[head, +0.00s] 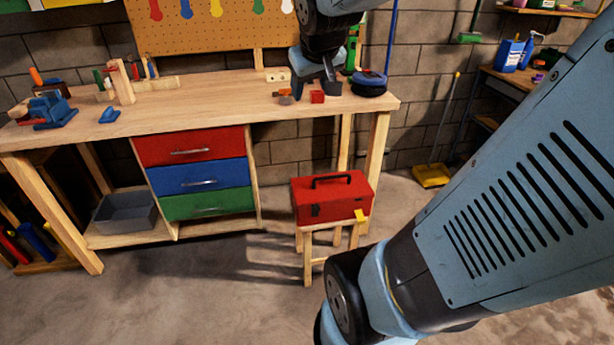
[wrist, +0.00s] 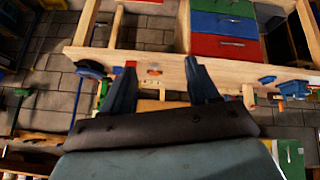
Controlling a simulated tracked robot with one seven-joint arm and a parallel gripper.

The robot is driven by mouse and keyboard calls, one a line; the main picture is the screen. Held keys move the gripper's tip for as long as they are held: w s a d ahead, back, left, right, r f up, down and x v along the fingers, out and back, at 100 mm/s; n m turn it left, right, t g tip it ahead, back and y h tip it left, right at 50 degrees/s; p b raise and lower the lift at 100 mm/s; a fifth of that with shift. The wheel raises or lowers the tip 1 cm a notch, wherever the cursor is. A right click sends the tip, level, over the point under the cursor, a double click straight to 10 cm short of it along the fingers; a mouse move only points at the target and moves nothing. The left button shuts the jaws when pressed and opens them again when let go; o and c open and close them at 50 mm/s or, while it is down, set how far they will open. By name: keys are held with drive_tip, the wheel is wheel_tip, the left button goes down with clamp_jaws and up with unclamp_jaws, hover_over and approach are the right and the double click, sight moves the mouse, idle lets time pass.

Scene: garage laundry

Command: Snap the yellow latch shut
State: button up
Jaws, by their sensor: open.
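A red toolbox (head: 332,194) with a black top handle stands on a small wooden stool (head: 307,262) in front of the workbench. The yellow latch (head: 361,216) is a small tab at the lower right of its front; it seems to stick out from the face, but its exact angle is too small to tell. My gripper (head: 315,88) is open and empty over the workbench's right part, well above and behind the toolbox. Its spread fingers also show in the wrist view (wrist: 160,78). The toolbox and latch cannot be made out in the wrist view.
The workbench (head: 215,100) carries a small red block (head: 317,97) near my gripper, a round blue-and-black item (head: 369,83) and tools. Red, blue and green drawers (head: 200,177) sit below. Open concrete floor (head: 200,300) lies in front of the stool.

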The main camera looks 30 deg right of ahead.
drive_tip(key=w+d+f+n+t+h, duration=0.1)
drive_tip(key=w+d+f, duration=0.4)
drive_tip(key=w+d, duration=0.45)
drive_tip(key=w+d+f+t+h, duration=0.1)
drive_tip(key=w+d+f, duration=0.3)
drive_tip(key=w+d, duration=0.55)
drive_tip(key=w+d+f+n+t, duration=0.2)
drive_tip(key=d+f+n, duration=0.1)
drive_tip(key=d+f, duration=1.75)
drive_tip(key=s+d+f+t+y, duration=0.15)
drive_tip(key=s+f, duration=0.35)
drive_tip(key=f, duration=0.5)
drive_tip(key=s+a+f+t+y, duration=0.15)
drive_tip(key=s+f, duration=0.25)
drive_tip(key=f, duration=0.5)
drive_tip(key=s+d+f+t, duration=0.2)
drive_tip(key=s+f, duration=0.3)
drive_tip(key=f, duration=0.5)
drive_tip(key=m+t+h, duration=0.5)
drive_tip(key=m+t, duration=0.1)
drive_tip(key=m, duration=0.1)
approach(360, 220)
drive_tip(key=x, duration=0.3)
drive_tip(key=f+x, duration=0.1)
drive_tip(key=x, duration=0.6)
drive_tip(key=shift+w+d+f, duration=0.1)
drive_tip(key=shift+w+d, duration=0.35)
drive_tip(key=shift+w, duration=0.05)
